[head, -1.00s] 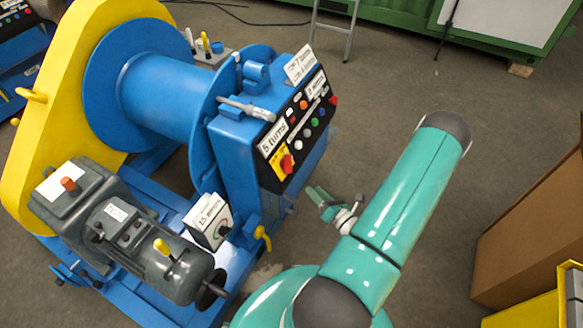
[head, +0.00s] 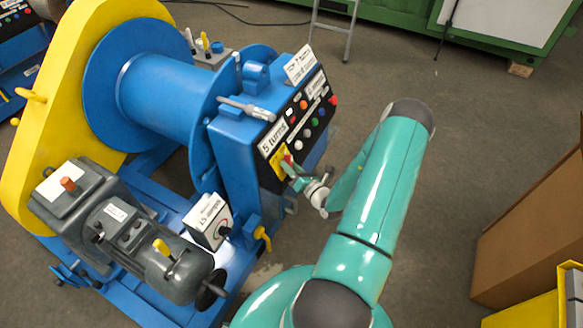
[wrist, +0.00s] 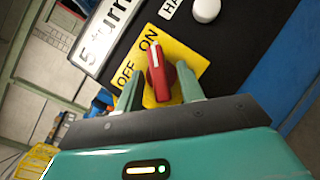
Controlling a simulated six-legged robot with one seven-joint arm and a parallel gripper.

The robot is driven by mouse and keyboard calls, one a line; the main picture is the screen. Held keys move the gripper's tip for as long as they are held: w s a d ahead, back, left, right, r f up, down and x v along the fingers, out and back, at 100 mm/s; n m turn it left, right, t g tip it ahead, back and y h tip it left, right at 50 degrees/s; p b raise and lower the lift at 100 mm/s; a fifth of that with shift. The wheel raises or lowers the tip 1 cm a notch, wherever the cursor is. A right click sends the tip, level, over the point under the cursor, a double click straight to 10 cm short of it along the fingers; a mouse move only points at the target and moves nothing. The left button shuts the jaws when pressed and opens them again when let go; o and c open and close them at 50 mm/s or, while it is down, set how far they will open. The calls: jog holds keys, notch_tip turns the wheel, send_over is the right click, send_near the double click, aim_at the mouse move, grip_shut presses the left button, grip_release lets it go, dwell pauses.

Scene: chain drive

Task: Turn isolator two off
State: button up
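A red rotary switch knob (wrist: 158,76) sits on a yellow plate (wrist: 187,63) marked OFF and ON. Its narrow end points up toward the ON side in the wrist view. No number for this switch is readable. My gripper (wrist: 161,86) is open, with one finger on each side of the knob and small gaps showing. Whether the tips touch the knob or plate is unclear. In the head view my gripper (head: 292,170) is at the lower end of the black control panel (head: 302,146) and hides most of the knob.
A "5 turns" label (wrist: 106,38) and a white button (wrist: 206,9) are near the yellow plate. The panel is on a blue winch (head: 233,170). A grey motor (head: 140,245) and dial box (head: 209,222) stand lower left. Floor between is clear.

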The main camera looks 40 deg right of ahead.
grip_shut()
jog(key=shift+n, duration=0.4)
jog(key=n+y, duration=0.1)
jog(key=n, duration=0.1)
jog(key=n+t+y, duration=0.1)
jog(key=n, duration=0.1)
jog(key=shift+d+f+y, duration=0.15)
jog(key=shift+d+y, duration=0.05)
jog(key=shift+y, duration=0.2)
jog(key=shift+w+d+n+g+y, duration=0.15)
jog(key=shift+n+g+y, duration=1.2)
jog(key=shift+n, duration=2.05)
jog(key=shift+d+n+g+y, duration=0.25)
jog(key=shift+n+g+y, duration=0.35)
jog(key=shift+n+y, duration=2.2)
jog(key=shift+w+d+n+g+y, duration=0.15)
jog(key=shift+n+g+y, duration=0.9)
jog(key=shift+n, duration=2.95)
jog(key=shift+s+d+y, duration=0.1)
jog(key=shift+y, duration=0.2)
